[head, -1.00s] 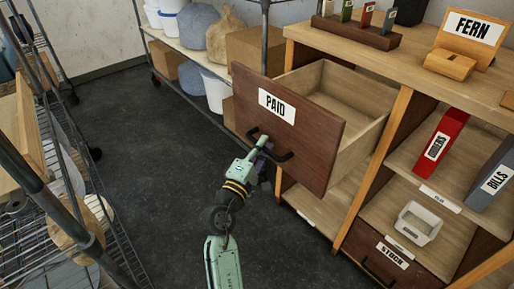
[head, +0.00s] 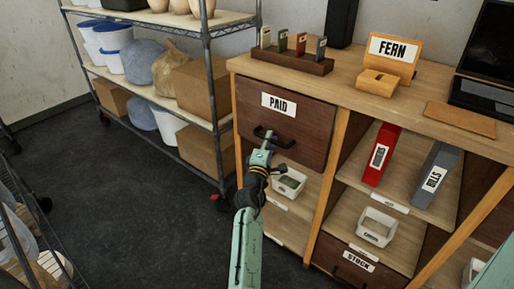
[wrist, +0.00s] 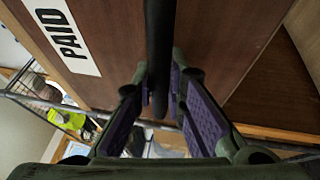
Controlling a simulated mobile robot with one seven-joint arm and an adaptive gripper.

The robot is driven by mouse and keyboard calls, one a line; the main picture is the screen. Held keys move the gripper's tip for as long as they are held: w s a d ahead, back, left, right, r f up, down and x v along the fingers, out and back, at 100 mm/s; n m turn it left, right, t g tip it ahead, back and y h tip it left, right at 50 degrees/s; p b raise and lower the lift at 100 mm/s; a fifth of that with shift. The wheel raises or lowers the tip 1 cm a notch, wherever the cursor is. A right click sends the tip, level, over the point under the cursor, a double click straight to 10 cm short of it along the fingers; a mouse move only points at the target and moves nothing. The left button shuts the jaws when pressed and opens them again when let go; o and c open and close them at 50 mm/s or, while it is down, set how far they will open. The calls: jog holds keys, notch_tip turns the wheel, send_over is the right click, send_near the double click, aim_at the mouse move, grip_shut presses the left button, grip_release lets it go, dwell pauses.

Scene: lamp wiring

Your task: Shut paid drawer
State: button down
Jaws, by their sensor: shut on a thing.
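The PAID drawer (head: 300,120) has a dark wood front with a white label and a dark bar handle (head: 274,138). Its front now sits about flush with the wooden desk, and no inside of the drawer shows. My gripper (head: 268,150) is at the handle's middle. In the wrist view the dark handle (wrist: 160,50) runs between the two purple finger pads of my gripper (wrist: 165,100), which is shut on it. The PAID label (wrist: 62,38) shows at the upper left there.
On the desk top (head: 340,85) are a card rack (head: 292,62) and the FERN stand (head: 390,60). Below are a red binder (head: 381,155), a grey binder (head: 436,175), white bins and the STOCK drawer (head: 350,270). A wire shelf rack (head: 205,60) stands at left. Dark floor is free in front.

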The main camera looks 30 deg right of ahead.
jog(key=d, duration=0.1)
jog(key=w+d, duration=0.1)
jog(key=d, duration=0.1)
jog(key=shift+r, duration=0.15)
jog(key=c, duration=1.9)
grip_release()
jog(key=shift+w+d, duration=0.1)
send_near(275, 134)
jog(key=v, duration=0.2)
jog(key=shift+s+a+r, duration=0.15)
jog(key=shift+s+a, duration=0.05)
jog(key=shift+a, duration=0.1)
